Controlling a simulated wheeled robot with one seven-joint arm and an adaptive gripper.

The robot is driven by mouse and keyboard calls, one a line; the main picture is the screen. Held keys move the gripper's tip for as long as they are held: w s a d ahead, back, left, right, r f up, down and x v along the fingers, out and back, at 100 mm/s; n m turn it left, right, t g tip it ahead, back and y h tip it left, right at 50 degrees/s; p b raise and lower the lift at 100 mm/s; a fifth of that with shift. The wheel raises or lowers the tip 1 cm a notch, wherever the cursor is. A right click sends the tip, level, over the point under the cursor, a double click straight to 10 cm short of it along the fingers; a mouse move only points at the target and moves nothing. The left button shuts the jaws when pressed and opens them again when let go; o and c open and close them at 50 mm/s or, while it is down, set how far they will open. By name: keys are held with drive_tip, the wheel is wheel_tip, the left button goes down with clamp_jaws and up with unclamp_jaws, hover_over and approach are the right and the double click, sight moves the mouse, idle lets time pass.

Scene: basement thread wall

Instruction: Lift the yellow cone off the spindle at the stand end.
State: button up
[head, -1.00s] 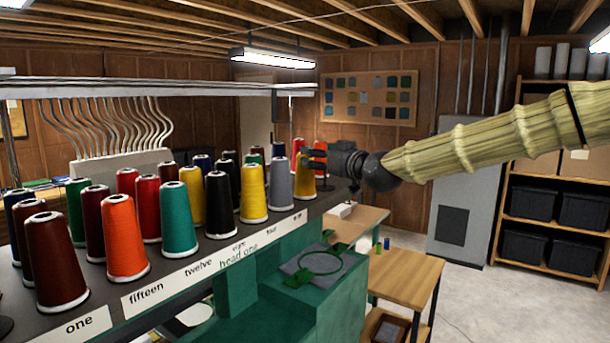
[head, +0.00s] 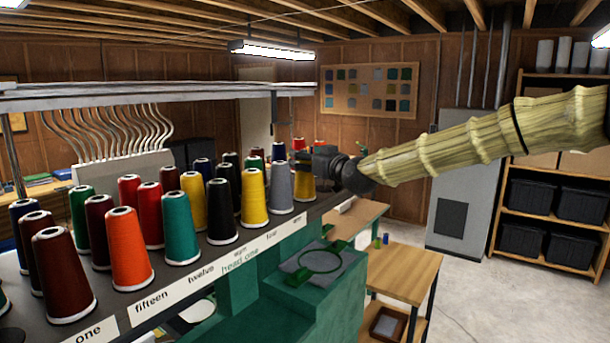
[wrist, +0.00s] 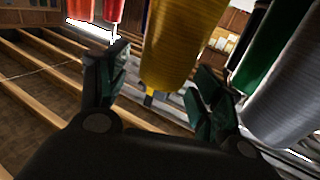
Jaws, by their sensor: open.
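The yellow cone (head: 302,186) stands at the far right end of the thread stand (head: 225,238), beside a grey cone (head: 280,188). My gripper (head: 303,158) is at its upper part, reaching in from the right. In the wrist view the yellow cone (wrist: 182,45) fills the space between the two open fingers (wrist: 158,85), its narrow end toward my palm. The left finger lies left of it and the right finger right of it. I cannot tell whether either finger touches it. The spindle is mostly hidden.
Another yellow cone (head: 254,197) and several other coloured cones crowd the stand to the left. In the wrist view a grey cone (wrist: 285,85) and a green cone (wrist: 262,50) are close to the right finger.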

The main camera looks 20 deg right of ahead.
drive_tip(key=shift+w+a, duration=0.15)
drive_tip(key=shift+w, duration=0.45)
clamp_jaws()
